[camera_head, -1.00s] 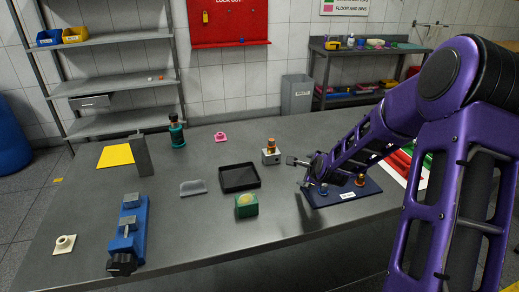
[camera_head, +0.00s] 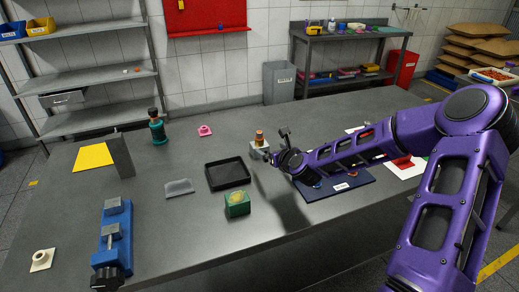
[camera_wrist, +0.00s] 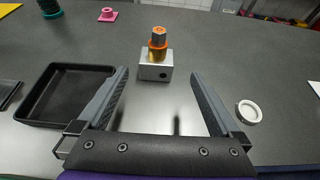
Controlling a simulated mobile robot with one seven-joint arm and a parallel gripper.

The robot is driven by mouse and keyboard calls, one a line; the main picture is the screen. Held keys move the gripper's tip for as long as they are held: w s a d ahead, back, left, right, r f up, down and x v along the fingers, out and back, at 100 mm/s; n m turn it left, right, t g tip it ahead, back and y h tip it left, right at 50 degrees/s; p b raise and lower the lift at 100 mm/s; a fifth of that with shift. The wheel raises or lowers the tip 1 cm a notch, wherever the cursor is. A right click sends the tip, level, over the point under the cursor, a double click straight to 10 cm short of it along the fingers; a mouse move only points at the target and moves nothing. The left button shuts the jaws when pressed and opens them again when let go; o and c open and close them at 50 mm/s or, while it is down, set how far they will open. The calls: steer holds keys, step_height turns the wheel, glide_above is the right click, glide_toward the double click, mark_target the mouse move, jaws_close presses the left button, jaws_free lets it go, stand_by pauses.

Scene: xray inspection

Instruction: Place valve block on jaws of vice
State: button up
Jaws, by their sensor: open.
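The valve block (camera_head: 259,152) is a small silver cube with a brass and orange fitting on top. It stands upright on the table right of the black tray. In the wrist view, the valve block (camera_wrist: 153,71) lies ahead, between the lines of the fingers and beyond their tips. My gripper (camera_head: 275,146) is open and empty, close to the block's right side; the wrist view also shows my gripper (camera_wrist: 159,74) with fingers wide apart. The blue vice (camera_head: 113,240) with grey jaws (camera_head: 111,207) sits at the table's left front, its jaws empty.
A black tray (camera_head: 227,184) and a green block (camera_head: 237,211) stand left of my gripper. A grey upright plate (camera_head: 122,155) stands behind the vice. A dark blue mat (camera_head: 335,193) lies under my arm. A white ring (camera_wrist: 248,112) lies right of my fingers.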

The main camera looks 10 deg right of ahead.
mark_target(261, 143)
steer(key=x, duration=0.5)
steer(key=shift+a+x, duration=0.15)
steer(key=shift+x, duration=1.2)
steer(key=shift+a+x, duration=0.1)
steer(key=shift+x, duration=1.3)
steer(key=shift+r, duration=0.1)
steer(key=shift+s, duration=0.1)
steer(key=shift+r, duration=0.1)
jaws_close()
